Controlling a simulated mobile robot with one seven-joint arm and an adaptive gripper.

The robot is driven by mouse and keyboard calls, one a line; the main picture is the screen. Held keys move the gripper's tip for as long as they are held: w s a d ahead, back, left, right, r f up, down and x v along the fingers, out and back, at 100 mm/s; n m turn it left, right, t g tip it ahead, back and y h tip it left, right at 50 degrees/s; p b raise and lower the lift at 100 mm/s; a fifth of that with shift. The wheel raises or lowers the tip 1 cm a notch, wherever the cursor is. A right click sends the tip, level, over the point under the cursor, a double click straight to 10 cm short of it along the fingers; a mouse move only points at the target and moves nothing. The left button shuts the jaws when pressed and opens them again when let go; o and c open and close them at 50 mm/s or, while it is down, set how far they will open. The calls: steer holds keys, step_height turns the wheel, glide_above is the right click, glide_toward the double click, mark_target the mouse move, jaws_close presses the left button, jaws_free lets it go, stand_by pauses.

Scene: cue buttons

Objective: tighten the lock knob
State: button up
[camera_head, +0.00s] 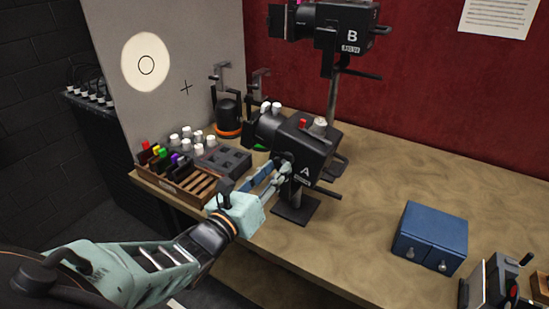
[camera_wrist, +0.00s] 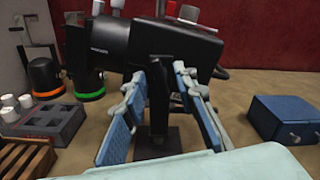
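A black lamp unit marked A (camera_head: 318,150) stands on the bench on a post with a square foot (camera_head: 296,208). Its dark body and barrel (camera_wrist: 118,42) fill the upper wrist view. My gripper (camera_head: 283,170) is at the near left side of unit A. In the wrist view its blue-padded fingers (camera_wrist: 160,76) are apart, on either side of the dark post (camera_wrist: 158,110) below the body, with gaps seeming to show beside it. A dark rod (camera_head: 326,192) sticks out at the right of unit A. I cannot make out which part is the lock knob; it may be hidden.
A second unit marked B (camera_head: 345,38) stands higher behind. A wooden rack (camera_head: 172,183) and a grey holder (camera_head: 224,160) are on the left, below a grey panel (camera_head: 190,50). A blue box (camera_head: 430,236) sits right; the bench between is clear.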

steer(key=shift+c, duration=0.3)
jaws_close()
steer(key=shift+m, duration=0.4)
steer(key=m+b, duration=0.7)
steer(key=m, duration=0.3)
steer(key=m+b, duration=0.8)
steer(key=m, duration=0.2)
steer(key=shift+s+d+f, duration=0.1)
steer(key=shift+d+f, duration=0.1)
steer(key=shift+m, duration=0.4)
